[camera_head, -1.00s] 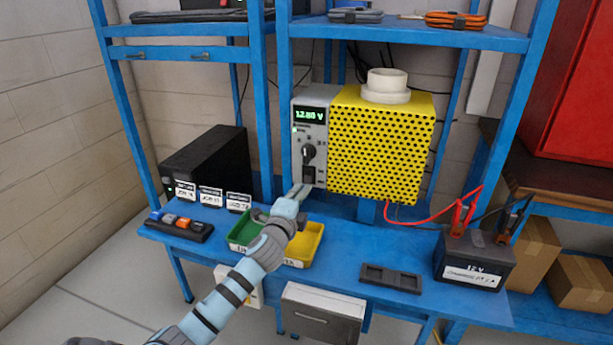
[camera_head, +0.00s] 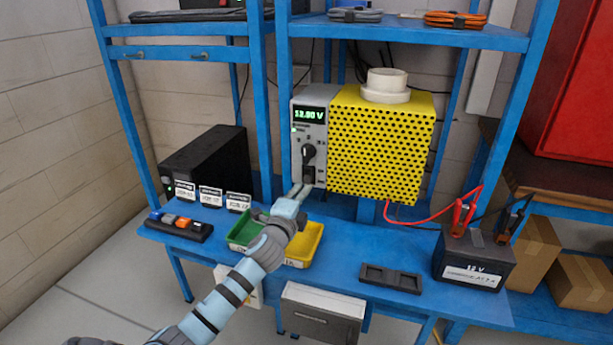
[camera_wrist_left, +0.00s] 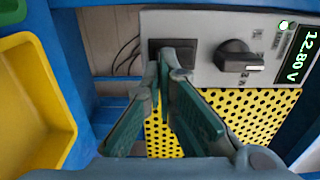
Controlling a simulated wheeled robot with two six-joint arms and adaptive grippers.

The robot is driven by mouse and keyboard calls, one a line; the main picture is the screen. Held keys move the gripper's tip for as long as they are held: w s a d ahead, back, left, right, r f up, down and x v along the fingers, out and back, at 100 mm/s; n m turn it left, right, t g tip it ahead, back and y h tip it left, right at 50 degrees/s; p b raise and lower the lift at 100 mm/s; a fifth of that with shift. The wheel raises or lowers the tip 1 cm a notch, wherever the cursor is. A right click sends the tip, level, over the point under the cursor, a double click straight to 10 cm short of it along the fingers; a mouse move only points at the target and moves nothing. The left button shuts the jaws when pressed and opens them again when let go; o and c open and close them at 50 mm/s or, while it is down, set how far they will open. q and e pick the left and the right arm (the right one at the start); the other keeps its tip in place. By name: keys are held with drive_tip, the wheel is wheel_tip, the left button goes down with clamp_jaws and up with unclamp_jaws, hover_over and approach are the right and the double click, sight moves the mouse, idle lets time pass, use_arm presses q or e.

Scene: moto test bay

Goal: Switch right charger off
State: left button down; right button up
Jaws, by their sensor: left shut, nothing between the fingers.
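The charger (camera_head: 315,121) is a grey panel with a yellow perforated cage (camera_head: 382,145) beside it. Its display (camera_head: 310,114) is lit green and reads about 12.80 V. A black knob (camera_head: 308,152) sits below the display, with a dark rocker switch (camera_head: 309,174) under it. In the left wrist view the switch (camera_wrist_left: 172,46) lies just beyond my left gripper's fingertips (camera_wrist_left: 167,58), which partly cover it. My left gripper (camera_head: 300,192) is shut and empty, at the switch's lower edge; I cannot tell whether it touches. The right gripper is not in view.
A green bin (camera_head: 240,232) and a yellow bin (camera_head: 307,246) stand under my left gripper. A black box (camera_head: 208,163) stands left. A 12 V battery (camera_head: 474,262) with red and black clamps stands right.

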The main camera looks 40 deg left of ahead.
use_arm(q)
drive_tip(key=shift+w, duration=0.1)
drive_tip(key=shift+x, duration=1.45)
drive_tip(key=p, duration=0.2)
approach(306, 183)
drive_tip(key=shift+s+d, duration=0.2)
drive_tip(key=shift+s, duration=0.05)
idle(0.4)
